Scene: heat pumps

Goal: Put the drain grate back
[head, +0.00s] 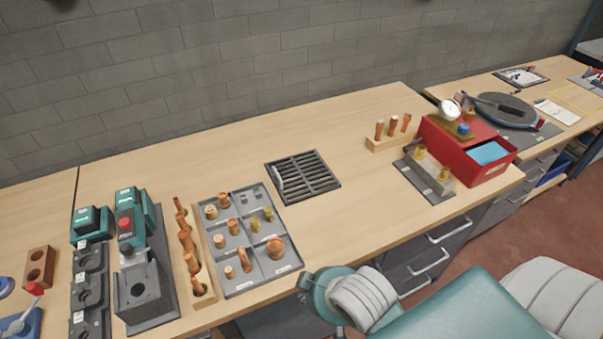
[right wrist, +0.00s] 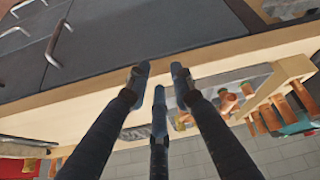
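The dark drain grate (head: 312,176) with parallel slats lies flat on the wooden bench, near the middle of the head view. A light grey, upright piece (head: 278,178) shows at its left side. I cannot tell whether the grate sits fully down in its frame. My right gripper (right wrist: 157,84) shows in the right wrist view with its three dark fingers spread and nothing between them. It is in front of the bench edge, apart from the grate. My left gripper is in neither view.
A grey compartment tray (head: 256,287) with copper fittings stands left of the grate. A wooden peg rack (head: 376,146) and a red box (head: 488,172) stand to its right. Drawer handles (right wrist: 58,42) jut out below the bench edge.

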